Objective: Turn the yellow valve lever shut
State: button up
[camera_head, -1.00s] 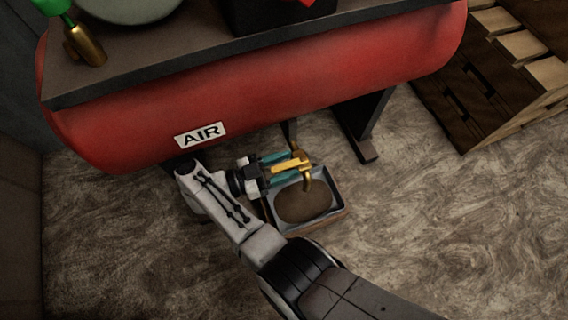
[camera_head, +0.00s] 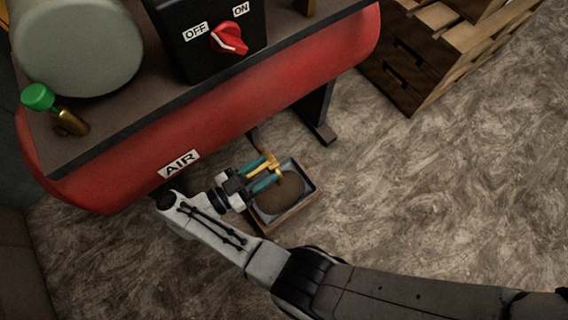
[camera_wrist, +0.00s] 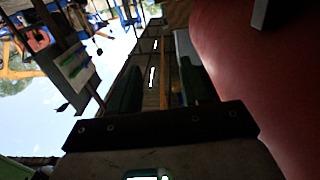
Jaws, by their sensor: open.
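The yellow valve lever (camera_head: 262,163) sits at the drain under the red tank, above a tray (camera_head: 300,205). A yellow spout beside it points down towards the tray. My gripper (camera_head: 266,171) is open, with its teal fingers reaching to the lever from the left. The lever lies between or just over the fingers; I cannot tell whether they touch it. In the dark wrist view, a yellowish strip, likely the lever (camera_wrist: 163,85), shows between the two fingers. The fingers partly hide the valve.
The red air tank (camera_head: 225,120) is close above my gripper, and its dark leg (camera_head: 318,112) stands behind the tray. A black switch box (camera_head: 205,45) with a red knob is on top. The floor at right is clear.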

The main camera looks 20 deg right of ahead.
jog(key=s+d+r+p, duration=0.1)
jog(key=s+r+p, duration=0.3)
jog(key=s+p, duration=0.5)
jog(key=shift+d+r+p, duration=0.25)
jog(key=shift+d+p, duration=0.05)
jog(key=shift+d, duration=0.1)
jog(key=shift+s, duration=0.1)
